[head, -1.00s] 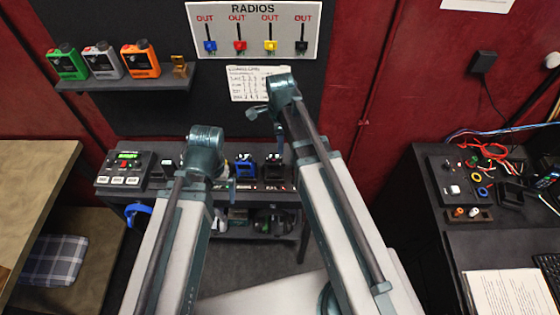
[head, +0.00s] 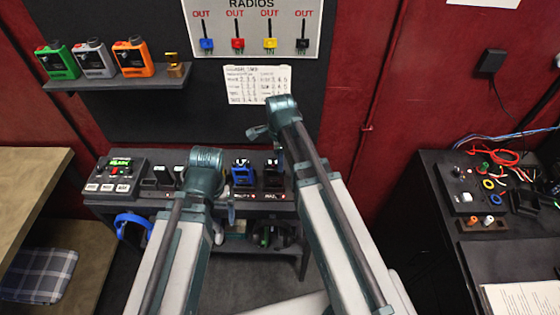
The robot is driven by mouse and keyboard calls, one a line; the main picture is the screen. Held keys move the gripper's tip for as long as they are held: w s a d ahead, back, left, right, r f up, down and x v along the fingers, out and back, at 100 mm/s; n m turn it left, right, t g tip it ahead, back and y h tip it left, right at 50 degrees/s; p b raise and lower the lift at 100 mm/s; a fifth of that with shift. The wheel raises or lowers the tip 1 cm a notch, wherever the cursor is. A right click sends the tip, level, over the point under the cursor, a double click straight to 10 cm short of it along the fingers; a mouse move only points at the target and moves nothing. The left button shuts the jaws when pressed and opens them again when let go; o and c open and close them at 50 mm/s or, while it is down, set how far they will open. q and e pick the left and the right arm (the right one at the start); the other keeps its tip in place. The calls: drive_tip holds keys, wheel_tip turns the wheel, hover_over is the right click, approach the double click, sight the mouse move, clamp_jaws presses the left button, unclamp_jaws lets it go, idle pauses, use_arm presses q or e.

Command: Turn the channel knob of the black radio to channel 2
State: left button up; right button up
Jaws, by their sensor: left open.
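The black radio (head: 273,173) stands upright in the row on the dark bench, right of the blue radio (head: 242,172). Its channel knob is too small to make out. My left gripper (head: 231,210) shows only in small part beside my left arm, in front of the bench and left of the black radio; it is open, and I see nothing held in it. My right arm rises just right of the black radio and its upper end covers part of the wall behind.
A console with a green display (head: 120,165) sits at the bench's left end. A shelf (head: 118,80) above holds green, grey and orange devices. A board marked RADIOS (head: 225,40) and a paper sheet (head: 257,86) hang behind. A cluttered desk (head: 440,205) stands right.

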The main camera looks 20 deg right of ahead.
clamp_jaws()
drive_tip(key=shift+n, duration=1.6)
drive_tip(key=shift+o, duration=1.4)
unclamp_jaws()
drive_tip(key=shift+r, duration=0.1)
wheel_tip(320, 180, up, 14)
drive_tip(key=p, duration=1.3)
drive_tip(key=shift+s+f+p, duration=0.15)
drive_tip(key=shift+f+p, duration=0.05)
drive_tip(key=shift+p, duration=0.2)
